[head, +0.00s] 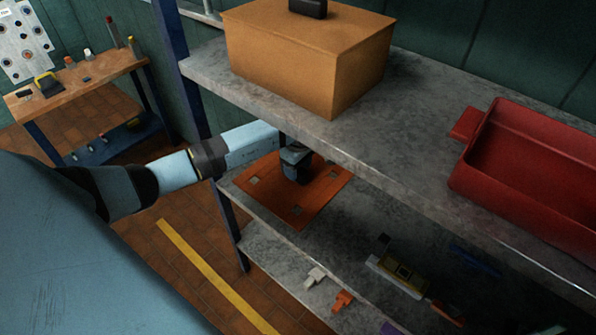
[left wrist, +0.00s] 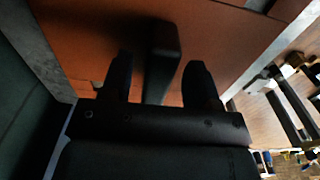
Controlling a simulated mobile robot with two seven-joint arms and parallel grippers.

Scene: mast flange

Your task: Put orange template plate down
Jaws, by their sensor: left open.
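The orange template plate (head: 318,192) lies level at the left end of the grey shelf below the top one. I cannot tell whether its whole underside touches the shelf. It has small square cutouts and a dark upright handle. My left gripper (head: 295,172) is over the plate's middle, reaching in under the top shelf. My right gripper is out of view.
The top shelf (head: 420,140) carries a cardboard box (head: 290,60) and a red bin (head: 530,170), close above my left arm. A blue post (head: 185,75) stands left of the plate. Small parts, including a white one (head: 315,276) and an orange one (head: 342,300), lie lower down.

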